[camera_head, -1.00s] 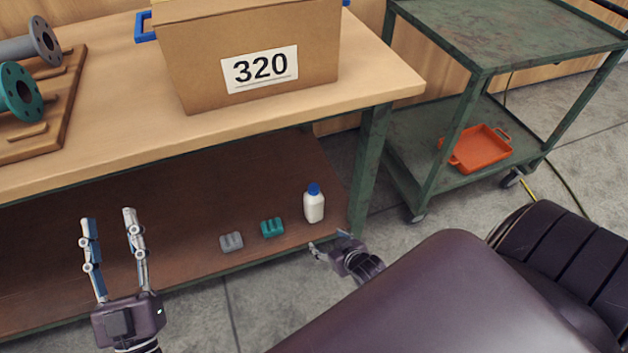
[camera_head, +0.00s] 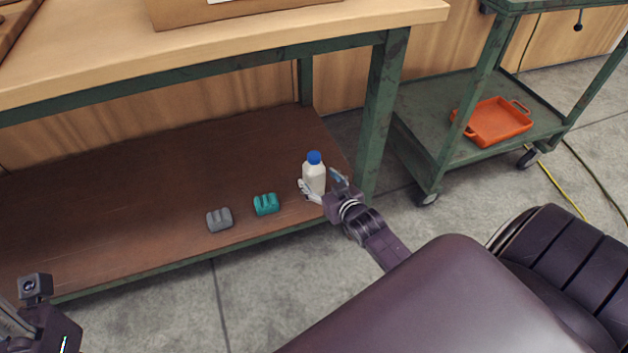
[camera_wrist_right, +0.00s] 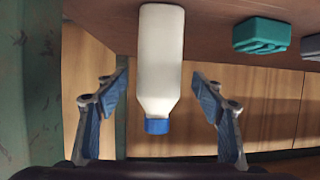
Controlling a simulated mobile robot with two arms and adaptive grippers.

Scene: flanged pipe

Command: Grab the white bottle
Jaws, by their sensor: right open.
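The white bottle (camera_head: 314,177) with a blue cap stands upright on the brown lower shelf, near its right end. My right gripper (camera_head: 324,183) is at the bottle, with its fingers on either side of it. In the right wrist view the bottle (camera_wrist_right: 160,60) appears upside down between the two open fingers of my right gripper (camera_wrist_right: 160,100), with a gap on each side. In the head view my left gripper shows only in part at the lower left corner; its fingertips are not seen.
A teal block (camera_head: 266,204) and a grey block (camera_head: 219,219) lie on the shelf (camera_head: 120,200) left of the bottle. A green table leg (camera_head: 379,115) stands close to the right of my right gripper. An orange tray (camera_head: 497,122) sits on the green cart (camera_head: 430,120).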

